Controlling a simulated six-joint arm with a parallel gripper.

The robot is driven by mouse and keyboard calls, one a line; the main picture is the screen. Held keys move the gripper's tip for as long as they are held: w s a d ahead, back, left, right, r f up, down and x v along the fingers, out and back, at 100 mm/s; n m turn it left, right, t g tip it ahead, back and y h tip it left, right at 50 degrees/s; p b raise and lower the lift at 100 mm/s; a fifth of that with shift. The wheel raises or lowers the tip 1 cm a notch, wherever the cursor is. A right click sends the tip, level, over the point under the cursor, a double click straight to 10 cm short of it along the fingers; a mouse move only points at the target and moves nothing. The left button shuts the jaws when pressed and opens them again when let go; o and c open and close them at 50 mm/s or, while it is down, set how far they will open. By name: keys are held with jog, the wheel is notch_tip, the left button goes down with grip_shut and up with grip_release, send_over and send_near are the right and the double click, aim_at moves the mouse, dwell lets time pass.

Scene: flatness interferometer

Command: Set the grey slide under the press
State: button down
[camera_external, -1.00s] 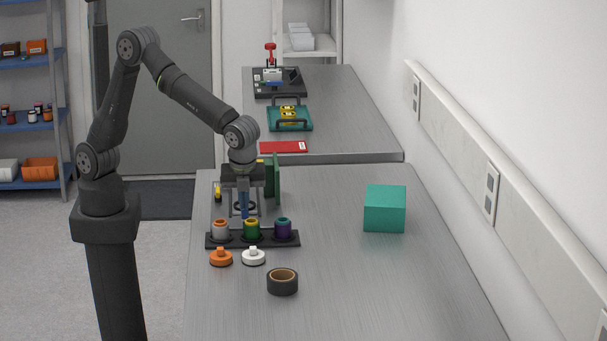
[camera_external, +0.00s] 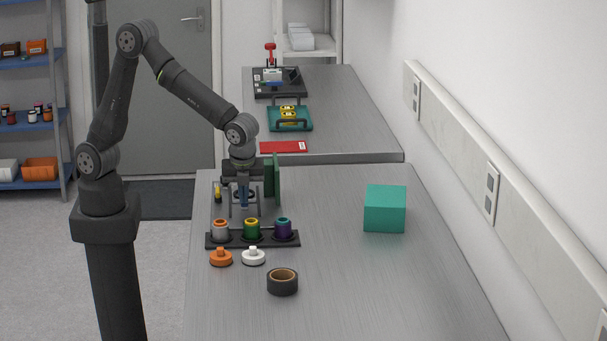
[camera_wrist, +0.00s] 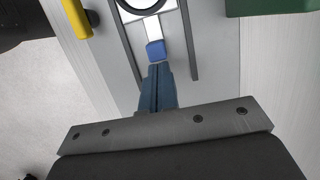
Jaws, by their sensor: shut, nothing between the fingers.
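My gripper (camera_wrist: 157,88) is shut and empty. In the wrist view its blue-grey fingers point at a blue block (camera_wrist: 155,49) at the end of a pale strip (camera_wrist: 152,28); whether they touch it I cannot tell. The strip runs up to a black-rimmed ring (camera_wrist: 140,6), cut off by the frame. In the external view my gripper (camera_external: 244,203) is over the stand near the bench's far end. No piece is clearly a grey slide. A red-handled device (camera_external: 270,53), possibly the press, stands on a black base (camera_external: 290,91) on the far bench.
A dark rack (camera_external: 235,244) holds three coloured jars in front of my gripper. Orange (camera_external: 221,258) and white (camera_external: 253,258) knobbed discs and a tape roll (camera_external: 283,283) lie nearer. A green upright plate (camera_external: 276,175) stands close right. A teal box (camera_external: 385,208) is farther right; bench around it is clear.

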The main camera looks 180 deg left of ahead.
jog(key=shift+s, duration=1.7)
jog(key=v, duration=1)
jog(key=shift+w+f, duration=0.1)
jog(key=shift+f, duration=0.05)
jog(key=x, duration=1)
jog(key=shift+d, duration=0.1)
jog(key=shift+w, duration=0.15)
